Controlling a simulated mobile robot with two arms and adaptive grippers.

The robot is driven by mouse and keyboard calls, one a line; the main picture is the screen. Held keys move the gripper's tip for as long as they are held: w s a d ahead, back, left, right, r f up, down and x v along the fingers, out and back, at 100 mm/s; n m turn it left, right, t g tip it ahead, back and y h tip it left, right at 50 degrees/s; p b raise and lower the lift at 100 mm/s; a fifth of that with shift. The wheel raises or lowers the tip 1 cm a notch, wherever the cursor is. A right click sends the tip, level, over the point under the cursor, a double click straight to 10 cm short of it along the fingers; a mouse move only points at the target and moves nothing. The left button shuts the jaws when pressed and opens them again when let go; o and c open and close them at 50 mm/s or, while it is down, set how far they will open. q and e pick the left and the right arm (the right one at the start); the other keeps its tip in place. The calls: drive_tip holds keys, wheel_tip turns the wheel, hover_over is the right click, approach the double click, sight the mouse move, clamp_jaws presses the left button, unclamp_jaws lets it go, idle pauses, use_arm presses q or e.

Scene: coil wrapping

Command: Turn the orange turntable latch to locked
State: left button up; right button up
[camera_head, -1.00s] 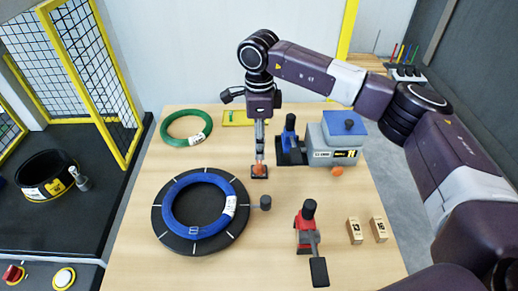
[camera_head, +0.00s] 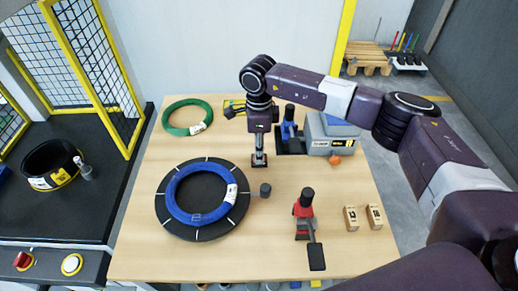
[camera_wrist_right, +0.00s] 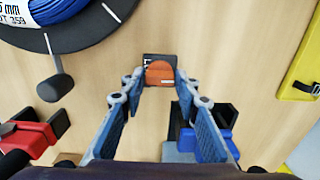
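The orange latch (camera_wrist_right: 160,74) sits on a small black plate (camera_wrist_right: 150,59) on the wooden table, as the right wrist view shows. In the head view my right gripper (camera_head: 259,162) points down over it and hides most of it. In the wrist view the two blue fingers (camera_wrist_right: 159,80) are apart, one on each side of the latch, with gaps visible. The turntable (camera_head: 237,222) is a black disc with white marks, left of the gripper, bearing a blue coil (camera_head: 174,206). My left gripper is not in view.
A grey machine (camera_head: 320,143) with an orange knob (camera_head: 335,160) and a blue-handled tool (camera_head: 289,130) stand behind right. A red clamp (camera_head: 304,208) and two wooden blocks (camera_head: 351,218) are at front right. A green coil (camera_head: 172,123) lies at the back left.

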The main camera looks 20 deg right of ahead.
drive_tip(key=c, duration=0.6)
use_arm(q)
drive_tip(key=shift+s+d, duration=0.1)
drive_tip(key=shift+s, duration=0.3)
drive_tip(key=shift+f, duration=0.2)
use_arm(e)
drive_tip(key=m+b, duration=0.2)
drive_tip(key=shift+f+m, duration=0.1)
drive_tip(key=shift+m, duration=0.3)
drive_tip(key=m+b, duration=0.2)
drive_tip(key=m, duration=0.2)
drive_tip(key=shift+m, duration=0.3)
drive_tip(key=m+b, duration=0.2)
drive_tip(key=m, duration=0.3)
use_arm(q)
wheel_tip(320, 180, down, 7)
drive_tip(key=b, duration=0.1)
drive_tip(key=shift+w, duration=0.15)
use_arm(e)
drive_tip(key=m, duration=0.5)
drive_tip(key=shift+w+r, duration=0.1)
drive_tip(key=shift+r, duration=0.15)
drive_tip(key=shift+m, duration=0.4)
